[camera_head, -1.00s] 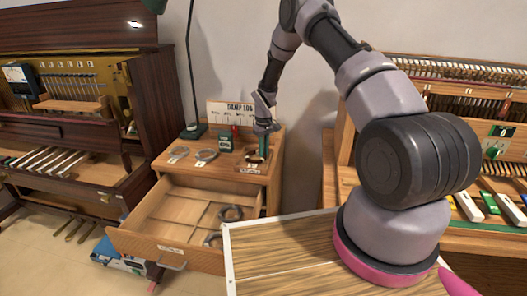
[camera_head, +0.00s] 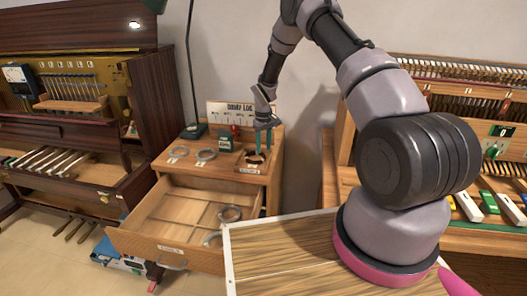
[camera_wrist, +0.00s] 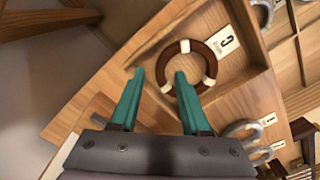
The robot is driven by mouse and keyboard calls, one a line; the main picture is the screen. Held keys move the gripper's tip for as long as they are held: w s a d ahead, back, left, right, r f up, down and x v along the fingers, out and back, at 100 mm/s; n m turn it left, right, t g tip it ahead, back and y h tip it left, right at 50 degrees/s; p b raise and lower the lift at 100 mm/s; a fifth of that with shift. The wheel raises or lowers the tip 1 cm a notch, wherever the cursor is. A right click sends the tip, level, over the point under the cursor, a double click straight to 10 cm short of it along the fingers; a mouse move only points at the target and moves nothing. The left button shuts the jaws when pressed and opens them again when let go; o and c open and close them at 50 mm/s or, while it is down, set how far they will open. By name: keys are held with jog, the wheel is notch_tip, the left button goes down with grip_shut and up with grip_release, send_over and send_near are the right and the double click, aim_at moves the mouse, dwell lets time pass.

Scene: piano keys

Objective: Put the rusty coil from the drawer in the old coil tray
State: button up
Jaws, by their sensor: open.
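The rusty coil, a brown ring with pale bands (camera_wrist: 163,66), lies inside the wooden old coil tray (camera_wrist: 244,84) in the wrist view. In the head view the tray (camera_head: 249,170) sits on the right of the cabinet top, with the dark coil (camera_head: 252,156) in it. My gripper (camera_wrist: 158,76) is open, its teal fingers apart. In the wrist view one fingertip appears over the ring's hole and the other outside its left side; contact is unclear. In the head view my gripper (camera_head: 263,143) points down over the tray. The drawer (camera_head: 165,239) below is open.
Two grey coils (camera_head: 230,213) lie in the drawer, and two more (camera_head: 206,154) on the cabinet top. A small green box (camera_head: 225,140) and an upright card (camera_head: 228,111) stand close to my gripper. A light wooden board (camera_head: 280,262) lies in front.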

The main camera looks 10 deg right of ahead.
jog(key=s+d+r+m+t, duration=0.1)
jog(key=s+r, duration=0.1)
jog(key=r, duration=0.9)
jog(key=s+d+r+m, duration=0.1)
jog(key=r, duration=1.1)
jog(key=s+d+r+m+t, duration=0.2)
jog(key=s+r, duration=0.8)
jog(key=r, duration=0.4)
jog(key=s+d+r+m+t+y, duration=0.1)
jog(key=s+r, duration=0.3)
jog(key=s, duration=0.8)
jog(key=s+r+m+t+y, duration=0.1)
jog(key=s+r+m+t, duration=0.2)
jog(key=s, duration=1)
notch_tip(320, 180, up, 2)
jog(key=shift+s+d+r+m, duration=0.15)
jog(key=shift+d+m, duration=0.25)
